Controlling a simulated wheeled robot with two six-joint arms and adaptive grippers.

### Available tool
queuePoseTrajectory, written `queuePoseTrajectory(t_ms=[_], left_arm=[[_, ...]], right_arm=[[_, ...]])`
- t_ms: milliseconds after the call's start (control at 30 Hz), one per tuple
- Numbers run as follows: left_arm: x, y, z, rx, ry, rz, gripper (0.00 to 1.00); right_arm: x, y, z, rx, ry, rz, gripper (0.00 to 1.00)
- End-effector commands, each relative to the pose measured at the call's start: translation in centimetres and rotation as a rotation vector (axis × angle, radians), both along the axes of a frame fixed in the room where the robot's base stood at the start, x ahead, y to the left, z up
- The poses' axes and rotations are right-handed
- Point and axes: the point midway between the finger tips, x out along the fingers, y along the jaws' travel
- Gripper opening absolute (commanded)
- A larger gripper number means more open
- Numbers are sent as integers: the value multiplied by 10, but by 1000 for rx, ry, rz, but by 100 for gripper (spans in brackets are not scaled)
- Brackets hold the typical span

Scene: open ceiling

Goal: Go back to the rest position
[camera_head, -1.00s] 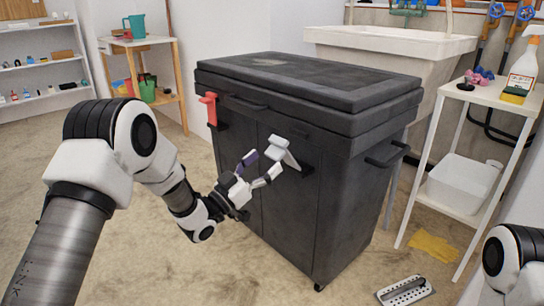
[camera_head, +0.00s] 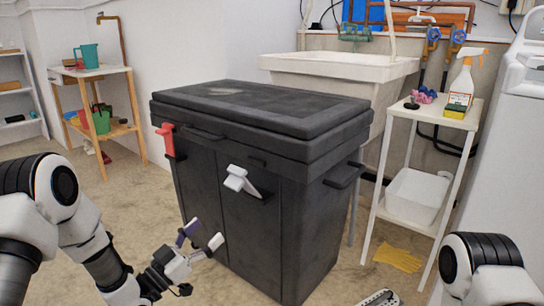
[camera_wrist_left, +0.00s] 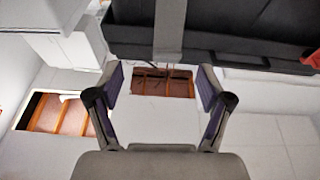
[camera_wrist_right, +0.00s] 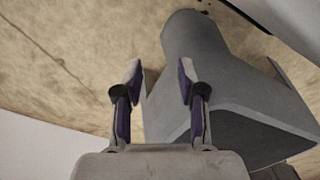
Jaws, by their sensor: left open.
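My left gripper (camera_head: 202,236) is open and empty in the head view, low in front of the dark cabinet and apart from its white handle (camera_head: 241,182). In the left wrist view its two purple-padded fingers (camera_wrist_left: 160,84) stand wide apart with nothing between them. My right gripper (camera_wrist_right: 160,76) shows only in the right wrist view, its fingers apart and empty. In the head view only a part of my right arm shows at the lower right; its gripper is out of frame there.
The dark cabinet (camera_head: 285,215) with a closed lid and a red handle (camera_head: 167,139) stands close ahead. A white side table (camera_head: 438,111) with a spray bottle (camera_head: 462,82) is at the right, a wooden shelf (camera_head: 121,129) at the left. A yellow cloth (camera_head: 398,258) lies on the floor.

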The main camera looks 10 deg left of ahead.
Motion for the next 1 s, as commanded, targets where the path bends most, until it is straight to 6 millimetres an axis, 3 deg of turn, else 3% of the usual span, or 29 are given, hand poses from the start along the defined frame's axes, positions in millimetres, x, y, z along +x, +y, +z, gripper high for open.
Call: queuePoseTrajectory(t_ms=[33,167,200,300,400,500,733,800,1000], left_arm=[[-12,-14,-19,9,83,-17,79],[-58,-32,-115,94,446,45,79],[-78,-33,-147,137,576,73,79],[-138,-27,-211,249,882,146,79],[-200,-14,-252,349,1143,210,79],[-255,2,-273,429,1357,272,79],[-366,37,-284,551,1821,416,79],[-364,36,-245,551,1814,410,79],[-363,36,-179,550,1810,409,79]], right_arm=[[0,0,18,0,0,0,40],[0,0,38,0,0,1,40],[0,0,42,0,0,1,40],[0,0,50,0,1,2,40],[0,0,55,0,1,2,40],[0,0,56,0,1,2,40],[-1,0,55,0,1,3,40],[-1,0,93,0,3,3,40],[0,0,160,0,1,3,40]])
